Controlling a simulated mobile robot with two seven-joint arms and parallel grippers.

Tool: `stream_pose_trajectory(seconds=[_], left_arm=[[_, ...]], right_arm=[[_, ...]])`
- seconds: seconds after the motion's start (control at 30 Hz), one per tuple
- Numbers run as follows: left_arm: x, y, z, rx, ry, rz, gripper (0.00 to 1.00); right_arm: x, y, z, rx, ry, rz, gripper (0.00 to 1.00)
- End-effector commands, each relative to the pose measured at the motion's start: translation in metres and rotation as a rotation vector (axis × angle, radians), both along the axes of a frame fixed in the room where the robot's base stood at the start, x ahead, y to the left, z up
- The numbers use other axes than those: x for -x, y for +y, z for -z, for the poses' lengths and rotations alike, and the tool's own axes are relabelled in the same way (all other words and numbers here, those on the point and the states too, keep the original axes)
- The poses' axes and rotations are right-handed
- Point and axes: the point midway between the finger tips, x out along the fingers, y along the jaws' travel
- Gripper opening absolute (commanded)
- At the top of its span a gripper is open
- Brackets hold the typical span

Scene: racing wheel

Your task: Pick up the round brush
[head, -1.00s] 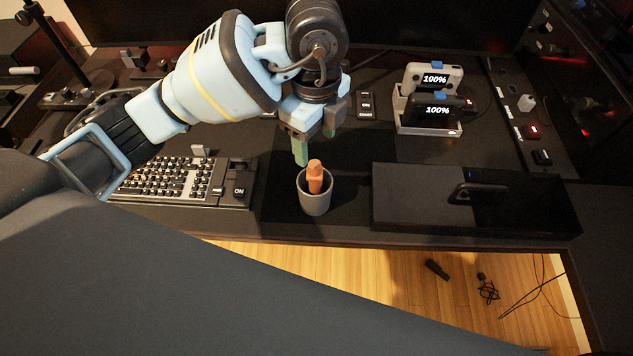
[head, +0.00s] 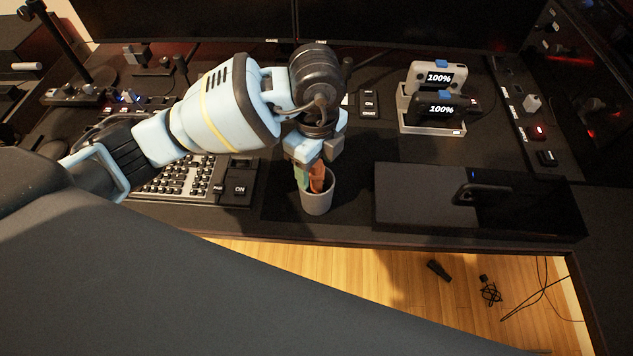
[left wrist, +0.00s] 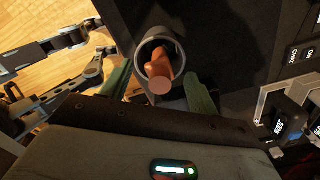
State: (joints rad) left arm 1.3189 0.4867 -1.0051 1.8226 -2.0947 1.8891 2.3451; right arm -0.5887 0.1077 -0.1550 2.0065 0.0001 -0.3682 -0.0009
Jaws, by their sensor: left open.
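The round brush shows as an orange-brown handle (head: 317,180) standing in a grey cup (head: 318,200) on the dark desk. In the left wrist view the handle (left wrist: 160,72) leans inside the cup (left wrist: 150,38), its end towards the camera; the brush's lower part is hidden in the cup. My left gripper (head: 312,176) is at the cup's mouth, beside the handle. Its green fingers (left wrist: 160,88) are open, one on each side of the handle, with a gap visible on both sides.
A keyboard (head: 180,180) lies left of the cup. A black box (head: 420,200) lies to the right. A rack with two devices reading 100% (head: 432,118) stands behind it. The desk's front edge is close, with wooden floor (head: 380,275) below.

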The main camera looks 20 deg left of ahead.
Motion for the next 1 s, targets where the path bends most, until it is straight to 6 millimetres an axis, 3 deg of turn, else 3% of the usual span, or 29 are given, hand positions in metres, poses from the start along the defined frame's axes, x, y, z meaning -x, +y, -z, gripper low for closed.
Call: stream_pose_trajectory(seconds=[0.07, 0.4, 0.67, 0.77, 1.0], left_arm=[[0.000, 0.000, 0.000, 0.000, 0.000, 0.000, 0.58], [0.000, 0.000, -0.001, 0.000, 0.000, 0.000, 0.16], [0.000, 0.000, -0.005, 0.000, -0.001, 0.000, 0.16], [-0.001, 0.000, -0.016, 0.001, -0.003, 0.000, 0.16], [-0.001, 0.000, -0.061, 0.001, -0.006, 0.001, 0.16]], right_arm=[[0.000, 0.000, 0.000, 0.000, 0.000, 0.000, 0.51], [0.002, 0.000, 0.000, 0.001, 0.003, 0.000, 0.51], [0.003, 0.000, 0.000, 0.000, 0.005, 0.000, 0.51], [0.003, 0.000, -0.002, 0.000, 0.003, 0.001, 0.51], [-0.001, 0.000, -0.008, 0.000, -0.007, 0.000, 0.51]])
